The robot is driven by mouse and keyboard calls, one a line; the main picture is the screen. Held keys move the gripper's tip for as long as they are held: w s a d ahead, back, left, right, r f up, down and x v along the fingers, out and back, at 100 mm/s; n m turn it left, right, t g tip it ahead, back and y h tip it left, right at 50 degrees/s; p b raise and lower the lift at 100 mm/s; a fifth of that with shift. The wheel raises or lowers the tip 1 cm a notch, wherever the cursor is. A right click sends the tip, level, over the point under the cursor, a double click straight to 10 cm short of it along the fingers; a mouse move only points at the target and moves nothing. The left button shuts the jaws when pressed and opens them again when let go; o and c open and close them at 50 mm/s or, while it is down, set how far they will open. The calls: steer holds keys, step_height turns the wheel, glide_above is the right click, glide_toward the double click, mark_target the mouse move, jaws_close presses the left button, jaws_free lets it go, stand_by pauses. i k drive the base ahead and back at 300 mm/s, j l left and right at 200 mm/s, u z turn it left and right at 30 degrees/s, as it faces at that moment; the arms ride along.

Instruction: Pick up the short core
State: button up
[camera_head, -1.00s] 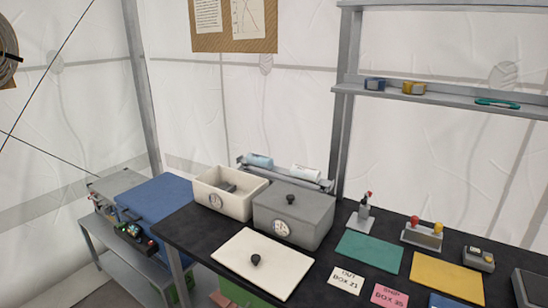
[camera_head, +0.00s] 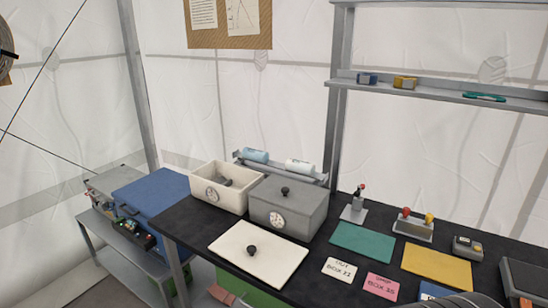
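No piece is clearly marked as the short core. A light blue cylinder (camera_head: 255,156) and a white cylinder (camera_head: 299,167) lie on a grey rack (camera_head: 318,179) at the back of the black table. A dark grey piece (camera_head: 226,182) lies inside the open cream box (camera_head: 212,201); its full shape is partly hidden by the box wall. My gripper's fingers do not show.
A closed grey box (camera_head: 292,210) stands right of the cream box. A cream lid (camera_head: 257,261) with a black knob lies in front. Green (camera_head: 362,241) and yellow (camera_head: 437,266) mats, cards and small stands fill the right. A blue case (camera_head: 155,196) stands at left.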

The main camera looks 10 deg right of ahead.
mark_target(305, 169)
steer(key=i+l+u, duration=0.55)
steer(key=u, duration=0.15)
steer(key=l, duration=0.1)
